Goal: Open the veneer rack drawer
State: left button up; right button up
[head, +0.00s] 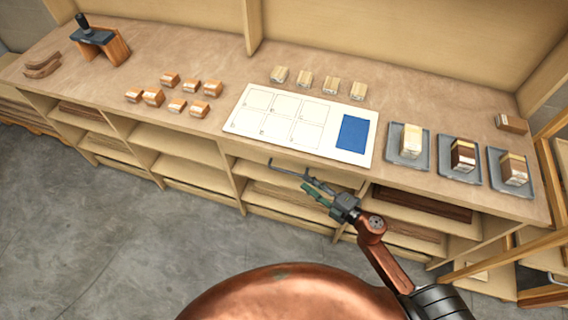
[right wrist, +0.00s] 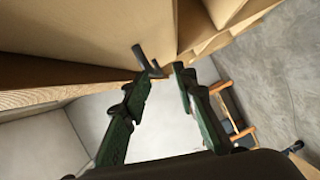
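The veneer rack is the row of open wooden bays under the bench; flat sheets, some dark brown (head: 422,203), lie in it. My right gripper (head: 306,184) is in front of the bench's front edge in the head view. In the right wrist view its two green-and-black fingers (right wrist: 163,75) stand apart with no sheet or block between them. My left gripper is not in view.
On the bench lie a white board (head: 286,135) with a blue patch (head: 353,133), several small wooden blocks (head: 153,97) and grey trays (head: 393,152) holding blocks. A wooden frame (head: 548,180) stands at right. The floor (head: 90,230) is clear.

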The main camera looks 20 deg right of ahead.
aim_at(289, 172)
jog(key=shift+n+y, duration=0.3)
jog(key=shift+n, duration=0.1)
jog(key=x, duration=0.5)
jog(key=r+x, duration=0.1)
jog(key=x, duration=0.2)
jog(key=shift+w+a+r+b, duration=0.1)
jog(key=shift+a+b, duration=0.25)
jog(key=shift+a, duration=0.25)
jog(key=shift+c, duration=0.2)
grip_shut()
